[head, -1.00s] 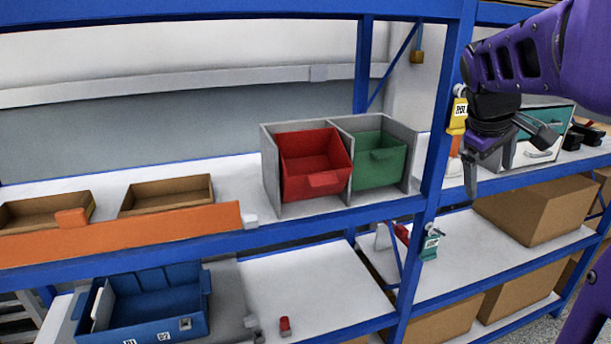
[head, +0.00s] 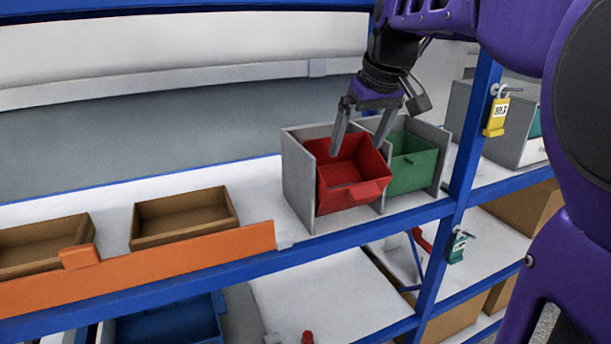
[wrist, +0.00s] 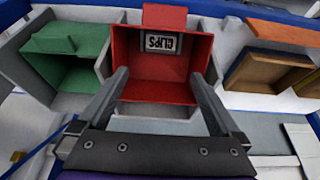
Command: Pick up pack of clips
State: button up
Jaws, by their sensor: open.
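The red bin (head: 352,190) stands in a grey divided holder on the upper shelf. In the wrist view, the red bin (wrist: 195,60) holds a small item marked CLIPS (wrist: 161,41), white with dark edges, near the bin's tabbed wall. I cannot tell how thick it is.
A green bin (head: 412,165) stands right beside the red one, with grey walls (head: 298,180) around them. Wooden trays (head: 185,215) sit to the left behind an orange strip (head: 150,265). A blue post (head: 455,200) and a yellow-tagged padlock (head: 496,115) are to the right.

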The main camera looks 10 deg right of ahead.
aim_at(339, 186)
jog(key=b+x, duration=0.1)
jog(key=x, duration=1.1)
jog(key=shift+a, duration=0.1)
jog(key=c, duration=1.1)
jog(key=shift+r, duration=0.15)
jog(key=shift+r+p, duration=0.5)
jog(key=shift+r, duration=0.05)
jog(key=shift+w+f+b, duration=0.1)
jog(key=shift+b, duration=0.3)
jog(key=shift+t+b, duration=0.4)
jog(key=shift+b, duration=0.15)
